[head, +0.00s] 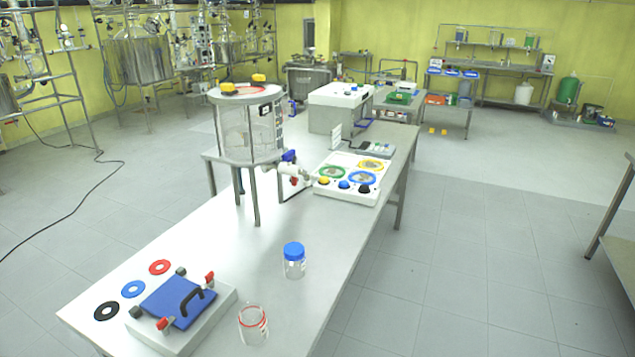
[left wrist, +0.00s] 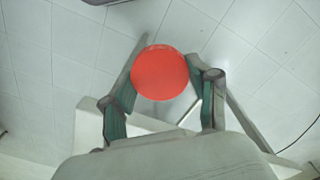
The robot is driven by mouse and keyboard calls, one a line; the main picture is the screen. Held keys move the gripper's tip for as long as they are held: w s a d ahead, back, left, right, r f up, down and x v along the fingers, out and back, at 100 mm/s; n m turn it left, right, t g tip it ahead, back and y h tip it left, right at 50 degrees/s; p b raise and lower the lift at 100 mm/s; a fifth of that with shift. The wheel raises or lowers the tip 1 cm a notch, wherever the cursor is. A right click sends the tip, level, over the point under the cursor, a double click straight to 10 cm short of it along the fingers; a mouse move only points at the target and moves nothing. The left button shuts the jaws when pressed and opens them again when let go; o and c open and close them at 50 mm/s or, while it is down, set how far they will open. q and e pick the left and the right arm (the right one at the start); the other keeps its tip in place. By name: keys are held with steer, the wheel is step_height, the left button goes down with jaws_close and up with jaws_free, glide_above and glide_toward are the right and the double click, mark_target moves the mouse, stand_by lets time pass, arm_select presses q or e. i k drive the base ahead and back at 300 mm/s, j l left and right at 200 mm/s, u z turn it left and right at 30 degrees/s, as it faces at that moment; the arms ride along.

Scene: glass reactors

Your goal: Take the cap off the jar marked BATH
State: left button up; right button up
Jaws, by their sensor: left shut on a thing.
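My left gripper (left wrist: 160,85) is shut on a round red cap (left wrist: 160,72), seen in the left wrist view with floor tiles behind it. In the head view a clear jar with a red ring at its neck (head: 253,325) stands uncapped at the table's near edge. A second clear jar (head: 294,268) wears a blue cap (head: 293,249) and stands a little farther back. Both have small labels that I cannot read, so I cannot tell which is marked BATH. Neither of my grippers shows in the head view.
A glass reactor (head: 249,130) and a white panel with coloured knobs (head: 346,180) stand farther back.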

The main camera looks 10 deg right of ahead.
mark_target(252, 321)
steer(key=k+u, duration=0.15)
steer(key=k, duration=0.45)
steer(key=k+j+u, duration=0.15)
steer(key=k, duration=0.5)
steer(key=i+l+u, duration=0.3)
steer(key=u, duration=0.2)
steer(key=i+l+u, duration=0.2)
steer(key=l+u, duration=0.25)
steer(key=i+l, duration=0.2)
steer(key=l, duration=0.5)
steer(key=i+l, duration=0.25)
steer(key=l, duration=0.4)
steer(key=i+l, duration=0.2)
steer(key=l, duration=0.5)
steer(key=i+l, duration=0.2)
steer(key=l, duration=0.45)
steer(key=i+l, duration=0.2)
steer(key=l, duration=0.5)
steer(key=i+l, duration=0.25)
steer(key=l, duration=0.4)
steer(key=i+l, duration=0.2)
steer(key=l, duration=0.5)
steer(key=i+l, duration=0.2)
steer(key=l, duration=0.5)
